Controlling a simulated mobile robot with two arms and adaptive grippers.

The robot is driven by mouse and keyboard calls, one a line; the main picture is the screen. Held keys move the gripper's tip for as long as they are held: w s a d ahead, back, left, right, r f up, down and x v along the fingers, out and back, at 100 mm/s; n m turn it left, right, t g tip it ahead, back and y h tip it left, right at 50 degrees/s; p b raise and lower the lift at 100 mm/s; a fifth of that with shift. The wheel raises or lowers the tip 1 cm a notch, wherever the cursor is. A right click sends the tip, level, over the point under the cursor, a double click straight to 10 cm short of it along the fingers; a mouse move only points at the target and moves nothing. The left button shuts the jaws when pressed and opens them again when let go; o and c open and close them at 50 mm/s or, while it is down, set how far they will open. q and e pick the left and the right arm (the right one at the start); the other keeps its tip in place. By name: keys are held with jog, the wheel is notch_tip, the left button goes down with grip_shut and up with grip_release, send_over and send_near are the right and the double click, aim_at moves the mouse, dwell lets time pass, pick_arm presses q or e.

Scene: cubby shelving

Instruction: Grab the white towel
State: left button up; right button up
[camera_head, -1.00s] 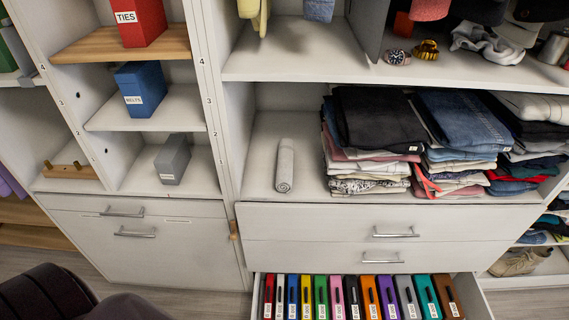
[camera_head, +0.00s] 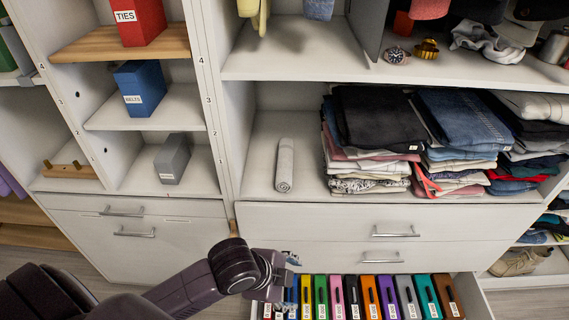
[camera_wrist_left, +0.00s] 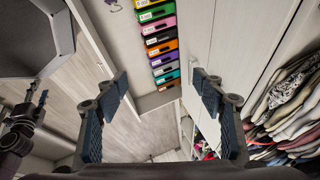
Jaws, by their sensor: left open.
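The white towel (camera_head: 285,165) is a small light-grey-white roll. It lies on the open shelf left of the folded clothes in the head view, with one end facing the front. My left gripper (camera_head: 288,264) is in front of the drawers, below and apart from the towel, above the open drawer's left end. In the left wrist view my left gripper (camera_wrist_left: 159,85) is open, with its fingers wide apart and nothing between them. The towel does not show in the left wrist view. My right gripper is not in view.
Folded clothes (camera_head: 375,140) are stacked right of the towel. The open drawer (camera_head: 480,300) below holds several coloured binders (camera_head: 322,297) and juts out. A divider (camera_head: 232,140) stands left of the towel. A grey box (camera_head: 172,158) sits in the left cubby. Shelf space around the towel is clear.

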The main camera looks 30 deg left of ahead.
pick_arm(q)
jog(key=w+a+r+m+y, duration=0.1)
jog(key=w+a+r+m, duration=0.3)
jog(key=a, duration=0.3)
jog(key=w+a+r+m+y, duration=0.1)
jog(key=w+a+m, duration=0.3)
jog(key=a+m, duration=0.25)
jog(key=w+a+r+m, duration=0.3)
jog(key=w+a+m, duration=0.15)
jog(key=a, duration=0.35)
jog(key=p, duration=0.2)
send_near(282, 161)
jog(key=shift+m, duration=0.3)
jog(key=f, duration=0.2)
jog(key=w+f, duration=0.1)
jog(key=f, duration=0.2)
jog(key=shift+d+f, duration=0.15)
jog(key=shift+w, duration=0.95)
jog(key=shift+x, duration=2.55)
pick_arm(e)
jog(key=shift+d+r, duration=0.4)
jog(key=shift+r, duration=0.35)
pick_arm(q)
jog(key=c, duration=1.3)
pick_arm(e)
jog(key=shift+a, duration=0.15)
